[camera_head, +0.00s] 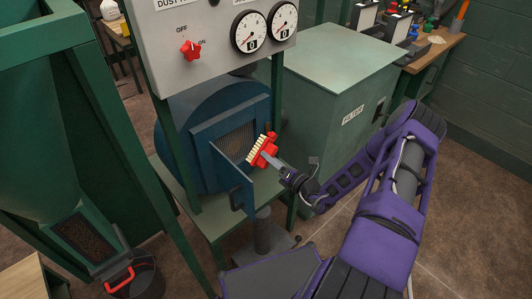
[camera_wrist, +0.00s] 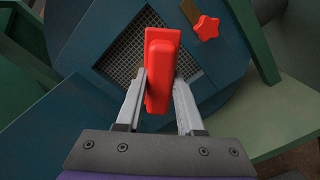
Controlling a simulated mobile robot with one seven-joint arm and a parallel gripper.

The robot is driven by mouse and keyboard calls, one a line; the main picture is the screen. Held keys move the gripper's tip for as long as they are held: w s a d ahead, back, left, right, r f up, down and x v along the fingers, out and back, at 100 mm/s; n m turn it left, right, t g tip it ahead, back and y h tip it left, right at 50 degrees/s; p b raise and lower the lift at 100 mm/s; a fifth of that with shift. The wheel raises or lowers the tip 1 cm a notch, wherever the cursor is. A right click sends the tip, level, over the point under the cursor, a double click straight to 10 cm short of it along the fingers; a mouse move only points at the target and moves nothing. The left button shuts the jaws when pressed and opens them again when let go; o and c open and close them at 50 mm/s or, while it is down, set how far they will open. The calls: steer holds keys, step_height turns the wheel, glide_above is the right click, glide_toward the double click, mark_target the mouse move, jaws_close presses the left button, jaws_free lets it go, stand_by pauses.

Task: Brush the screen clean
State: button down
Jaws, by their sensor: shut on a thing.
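A red brush (camera_head: 264,151) with pale bristles is held in my gripper (camera_head: 268,156), in front of the blue drum's opening. The bristles face left, toward the screen. The mesh screen (camera_head: 236,144) sits in a square blue frame; it also shows in the wrist view (camera_wrist: 122,62), partly covered by the brush. In the wrist view the red brush body (camera_wrist: 162,65) stands between my two grey fingers (camera_wrist: 160,100), which are shut on it. I cannot tell whether the bristles touch the mesh.
A blue door (camera_head: 241,187) hangs open below the opening. A red star knob (camera_wrist: 206,27) is beside the frame. A grey gauge panel (camera_head: 215,45) is above, a green filter box (camera_head: 335,90) to the right, and a black bucket (camera_head: 140,280) at lower left.

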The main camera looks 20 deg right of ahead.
steer(key=shift+s, duration=0.2)
steer(key=v, duration=0.2)
steer(key=shift+s+d+p, duration=0.15)
steer(key=shift+s+p, duration=0.15)
steer(key=shift+s, duration=0.05)
stand_by(0.6)
steer(key=a+m, duration=0.1)
steer(key=m, duration=0.1)
steer(key=a+m, duration=0.1)
steer(key=m, duration=0.2)
steer(key=a+f+m+b, duration=0.1)
steer(key=a+m, duration=0.1)
steer(key=m, duration=0.1)
steer(key=shift+s, duration=0.2)
steer(key=w+a+f+m+b, duration=0.1)
steer(key=w+a+m, duration=0.3)
steer(key=m, duration=0.6)
steer(key=shift+w+a+b, duration=0.3)
steer(key=shift+a+b, duration=0.3)
steer(key=shift+a, duration=0.75)
